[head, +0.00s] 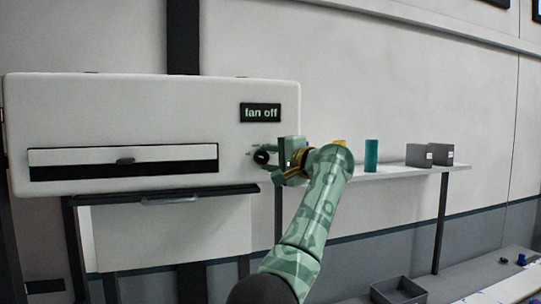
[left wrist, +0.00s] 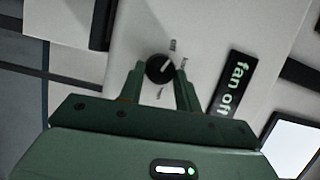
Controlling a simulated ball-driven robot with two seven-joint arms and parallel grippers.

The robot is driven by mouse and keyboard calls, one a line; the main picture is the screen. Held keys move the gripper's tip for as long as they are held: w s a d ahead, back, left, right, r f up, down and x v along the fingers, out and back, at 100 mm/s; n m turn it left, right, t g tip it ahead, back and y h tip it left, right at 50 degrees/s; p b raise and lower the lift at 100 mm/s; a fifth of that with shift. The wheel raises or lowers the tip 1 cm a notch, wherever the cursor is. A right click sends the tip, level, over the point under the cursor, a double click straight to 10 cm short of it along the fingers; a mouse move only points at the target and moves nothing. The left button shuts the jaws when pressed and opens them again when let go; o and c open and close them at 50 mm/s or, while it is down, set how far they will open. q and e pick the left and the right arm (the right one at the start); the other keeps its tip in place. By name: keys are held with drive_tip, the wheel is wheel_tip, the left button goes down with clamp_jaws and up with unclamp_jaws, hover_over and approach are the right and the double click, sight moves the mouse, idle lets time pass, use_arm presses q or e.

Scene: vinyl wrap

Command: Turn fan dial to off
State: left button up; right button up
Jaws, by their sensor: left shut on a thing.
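The fan dial (head: 262,157) is a small round black knob with a pale pointer line, low on the right side of a white wall-mounted unit (head: 120,105). It also shows in the left wrist view (left wrist: 160,68), with small printed labels around it. My green left gripper (head: 278,165) is at the dial, and its two fingers (left wrist: 161,85) are on either side of the knob, shut on it. A black display (head: 260,113) above the dial reads "fan off"; it shows tilted in the left wrist view (left wrist: 232,84). My right gripper is not in view.
A shelf (head: 390,170) to the right holds a teal cylinder (head: 371,154), grey boxes (head: 419,155) and a yellow thing (head: 339,143) partly hidden by my arm. A dark open bin (head: 398,290) sits below.

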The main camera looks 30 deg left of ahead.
use_arm(q)
drive_tip(key=shift+n+h, duration=0.3)
drive_tip(key=shift+n, duration=0.2)
drive_tip(key=o, duration=1)
drive_tip(key=shift+a, duration=0.1)
drive_tip(key=shift+c, duration=0.2)
drive_tip(key=b+v, duration=0.4)
drive_tip(key=v, duration=1.2)
drive_tip(key=shift+r, duration=0.1)
